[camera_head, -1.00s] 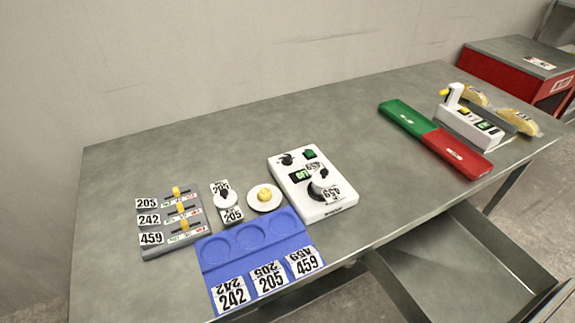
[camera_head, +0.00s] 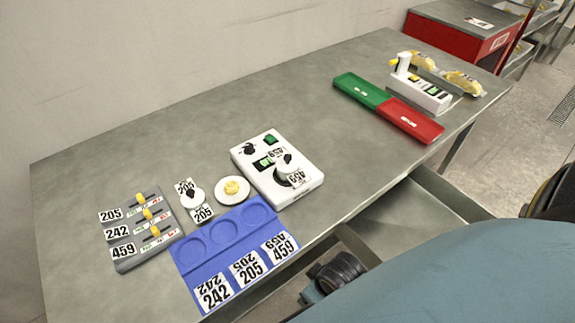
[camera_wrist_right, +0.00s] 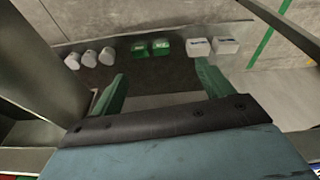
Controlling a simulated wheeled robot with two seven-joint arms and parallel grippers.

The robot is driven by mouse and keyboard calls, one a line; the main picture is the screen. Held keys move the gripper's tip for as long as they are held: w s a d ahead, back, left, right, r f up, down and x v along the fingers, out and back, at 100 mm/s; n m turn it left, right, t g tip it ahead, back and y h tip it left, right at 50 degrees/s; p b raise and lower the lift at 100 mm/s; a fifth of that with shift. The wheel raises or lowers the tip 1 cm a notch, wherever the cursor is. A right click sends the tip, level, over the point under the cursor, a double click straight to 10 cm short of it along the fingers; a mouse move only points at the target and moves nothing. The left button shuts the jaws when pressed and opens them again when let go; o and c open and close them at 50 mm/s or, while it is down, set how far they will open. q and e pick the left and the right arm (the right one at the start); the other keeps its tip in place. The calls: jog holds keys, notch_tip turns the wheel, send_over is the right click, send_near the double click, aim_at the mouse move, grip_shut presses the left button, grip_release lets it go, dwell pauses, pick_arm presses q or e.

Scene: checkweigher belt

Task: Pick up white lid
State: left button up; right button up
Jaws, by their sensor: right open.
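A round white lid-like disc with a yellow knob (camera_head: 232,189) lies on the grey table, just behind the blue tray (camera_head: 182,257) in the head view. My left gripper is in neither view.
A grey slider block (camera_head: 145,247) stands left of the disc. Green (camera_head: 361,90) and red (camera_head: 412,120) trays lie further right. An open drawer (camera_head: 410,225) juts below the table's front edge. Several small white and green boxes (camera_wrist_right: 150,48) show in the wrist view.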

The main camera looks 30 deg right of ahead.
jog(key=w+a+r+n, duration=0.2)
jog(key=r, duration=0.3)
jog(key=w+a+r+n+y, duration=0.1)
jog(key=w+r+n, duration=0.2)
jog(key=r, duration=0.2)
jog(key=w+a+r+n+y+p, duration=0.1)
jog(key=w+a+r+n, duration=0.1)
jog(key=r, duration=0.3)
jog(key=shift+w+a+r+n+t, duration=0.3)
jog(key=shift+w+r+n, duration=0.1)
jog(key=shift+w+n, duration=0.2)
jog(key=w+r+n, duration=0.1)
jog(key=w+n, duration=0.1)
jog(key=w+r+n, duration=0.1)
jog(key=w+n, duration=0.1)
jog(key=n, duration=0.1)
jog(key=w+a+r+n+g, duration=0.1)
jog(key=w+n, duration=0.1)
jog(key=n, duration=0.1)
jog(key=w+d+r+n+g+h, duration=0.1)
jog(key=w+d+r+n, duration=0.4)
jog(key=w+n, duration=0.15)
jog(key=n+g+h, duration=0.1)
jog(key=n, duration=0.5)
send_near(288, 158)
jog(key=shift+n, duration=0.25)
notch_tip(288, 158, down, 10)
jog(key=shift+w+a+f, duration=0.1)
jog(key=shift+w, duration=0.05)
